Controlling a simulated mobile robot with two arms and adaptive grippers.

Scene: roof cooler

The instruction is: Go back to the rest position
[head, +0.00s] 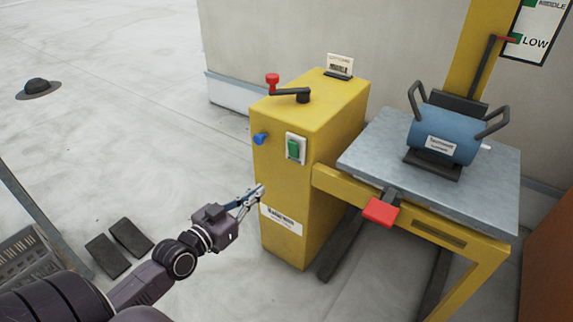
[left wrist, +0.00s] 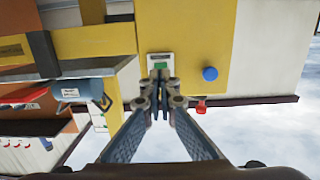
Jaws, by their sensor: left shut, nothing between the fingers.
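My left gripper (head: 254,195) is shut and empty, in front of the yellow cabinet (head: 310,120) and level with its lower front part in the head view. In the left wrist view the gripper's fingertips (left wrist: 160,108) meet just below the green switch (left wrist: 160,63); I cannot tell whether they touch the cabinet. The switch also shows in the head view (head: 295,148), on the cabinet's front face. My right gripper is in neither view.
A blue cylinder with two dark handles (head: 442,135) rests on a grey platform (head: 490,195) to the right. A red pedal (head: 381,211) sticks out below it. The cabinet bears a red knob (head: 272,80) and blue knob (head: 260,139). Floor at left is largely open.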

